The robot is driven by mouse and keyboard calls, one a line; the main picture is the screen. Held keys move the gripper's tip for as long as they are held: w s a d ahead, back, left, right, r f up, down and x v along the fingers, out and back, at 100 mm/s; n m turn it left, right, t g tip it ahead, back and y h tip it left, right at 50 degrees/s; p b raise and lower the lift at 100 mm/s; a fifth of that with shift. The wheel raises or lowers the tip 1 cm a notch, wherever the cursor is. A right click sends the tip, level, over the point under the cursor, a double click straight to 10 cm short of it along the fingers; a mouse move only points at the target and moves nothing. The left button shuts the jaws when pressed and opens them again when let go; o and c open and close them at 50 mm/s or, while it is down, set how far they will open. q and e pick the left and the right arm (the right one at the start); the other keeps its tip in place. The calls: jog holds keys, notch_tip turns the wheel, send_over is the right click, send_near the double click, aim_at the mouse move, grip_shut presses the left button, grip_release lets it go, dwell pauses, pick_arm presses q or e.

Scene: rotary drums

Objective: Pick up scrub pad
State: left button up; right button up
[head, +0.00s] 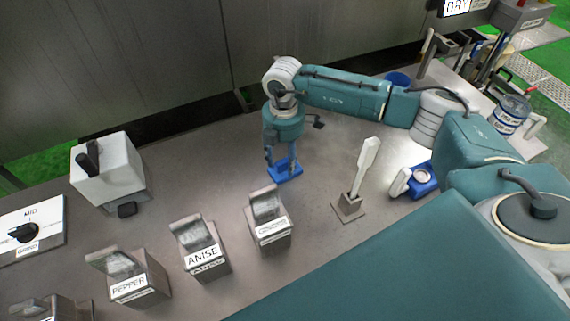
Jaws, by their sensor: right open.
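The blue scrub pad (286,173) lies flat on the metal table, in the middle of the head view. My right arm comes in from the right and bends down over it. My right gripper (281,161) points down at the pad, with its open fingers at or just above it. The picture does not show clearly whether the fingers touch the pad. My left gripper is not in the view.
Labelled spice boxes, including ANISE (203,257) and PEPPER (140,287), stand along the front left. A white dispenser (108,170) stands at left. A white spatula (366,160) stands in a holder. A blue-and-white item (422,178) is right. Table around the pad is clear.

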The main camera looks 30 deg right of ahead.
aim_at(284, 158)
jog(key=shift+f, duration=0.25)
grip_shut()
jog(key=shift+r, duration=0.55)
notch_tip(284, 158, up, 19)
jog(key=b, duration=0.4)
jog(key=shift+b, duration=0.4)
jog(key=c, duration=1.1)
grip_release()
